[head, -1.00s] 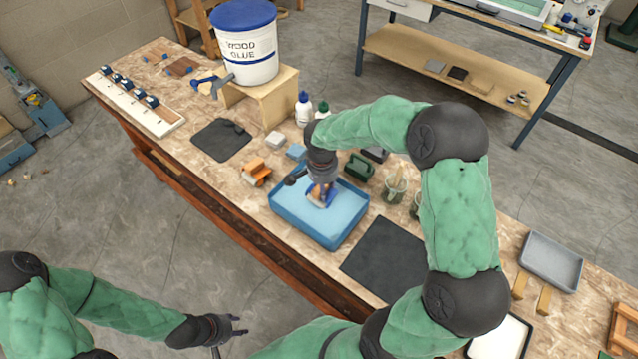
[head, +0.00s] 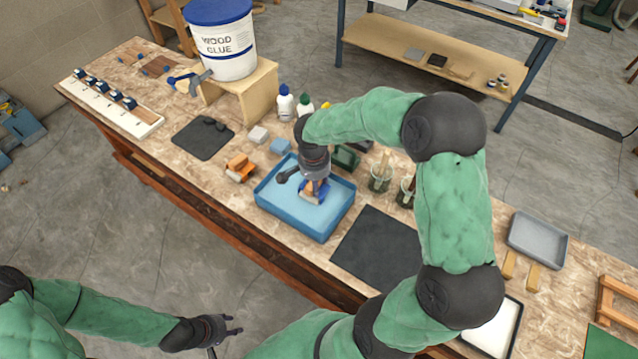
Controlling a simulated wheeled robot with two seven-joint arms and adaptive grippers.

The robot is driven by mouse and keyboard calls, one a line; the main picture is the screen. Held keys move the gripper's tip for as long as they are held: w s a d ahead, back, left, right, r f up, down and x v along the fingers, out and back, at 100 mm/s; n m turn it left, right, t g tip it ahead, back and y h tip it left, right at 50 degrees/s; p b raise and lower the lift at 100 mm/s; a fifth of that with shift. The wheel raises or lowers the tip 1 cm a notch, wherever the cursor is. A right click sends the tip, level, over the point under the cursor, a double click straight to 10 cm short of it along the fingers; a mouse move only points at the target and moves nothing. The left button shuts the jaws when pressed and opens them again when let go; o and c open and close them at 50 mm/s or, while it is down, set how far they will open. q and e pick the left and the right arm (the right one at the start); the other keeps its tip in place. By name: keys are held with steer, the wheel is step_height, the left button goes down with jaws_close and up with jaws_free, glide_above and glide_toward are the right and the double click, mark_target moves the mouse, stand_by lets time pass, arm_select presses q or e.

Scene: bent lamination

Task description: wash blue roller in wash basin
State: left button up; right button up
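The blue wash basin (head: 268,199) stands on the workbench near its front edge, with pale blue water inside. My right gripper (head: 315,186) points down over the basin and is shut on the blue roller (head: 312,194). The roller shows as a small blue and tan piece under the fingers, low in the basin at the water. The gripper hides part of it, and how deep it sits cannot be told. My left gripper (head: 231,328) is open and empty, in front of the bench and away from the basin.
An orange block-like tool (head: 240,168) lies left of the basin. Glass jars (head: 381,178) and a dark green container (head: 346,157) stand close behind and right. A dark mat (head: 375,247) lies to the right. A wood glue bucket (head: 222,50) stands on a wooden stand.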

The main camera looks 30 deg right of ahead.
steer(key=shift+w+a+b, duration=0.1)
steer(key=shift+w+a, duration=0.2)
steer(key=shift+w, duration=0.5)
steer(key=shift+w+a+b, duration=0.15)
steer(key=shift+w+a, duration=0.2)
steer(key=shift+w, duration=0.4)
steer(key=shift+w+a+b, duration=0.1)
steer(key=shift+w+a, duration=0.2)
steer(key=shift+w, duration=0.5)
steer(key=shift+s, duration=0.15)
steer(key=shift+s+d+b, duration=0.15)
steer(key=shift+s+d, duration=0.25)
steer(key=shift+s, duration=0.5)
steer(key=shift+s+d+b, duration=0.2)
steer(key=shift+s+d, duration=0.15)
steer(key=shift+s, duration=0.5)
steer(key=shift+s+d+b, duration=0.15)
steer(key=shift+s+d, duration=0.25)
steer(key=shift+s, duration=0.5)
steer(key=shift+r, duration=0.1)
steer(key=shift+w+a+r+p, duration=0.2)
steer(key=shift+w+r+p, duration=0.35)
steer(key=shift+r, duration=0.45)
steer(key=shift+w+a+r+p, duration=0.2)
steer(key=shift+w+r+p, duration=0.2)
steer(key=shift+r+p, duration=0.5)
steer(key=shift+w+a+r+p, duration=0.2)
steer(key=shift+w+r+p, duration=0.25)
steer(key=shift+r, duration=0.7)
steer(key=shift+r, duration=0.1)
